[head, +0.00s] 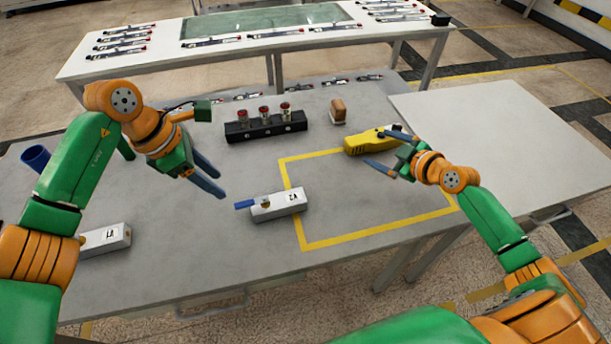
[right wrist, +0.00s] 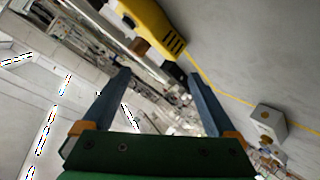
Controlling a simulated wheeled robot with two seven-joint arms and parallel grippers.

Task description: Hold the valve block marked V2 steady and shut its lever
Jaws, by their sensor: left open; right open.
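The valve block marked V2 (head: 279,205) is a pale grey box on the grey table, its label upside down in the head view. It lies across the left line of the yellow taped outline. Its blue lever (head: 244,204) sticks out past its left end, roughly in line with the block. My left gripper (head: 214,180) is open and empty, above and left of the block, apart from it. My right gripper (head: 377,149) is open and empty, to the right and further back, by a yellow tool; its fingers also show in the right wrist view (right wrist: 159,76).
A second valve block (head: 106,240) lies at left, partly near my left arm. The yellow tool (head: 366,141) lies at the outline's back edge. Behind stand a black rack (head: 265,127) with red-topped pieces and a brown-topped item (head: 338,110).

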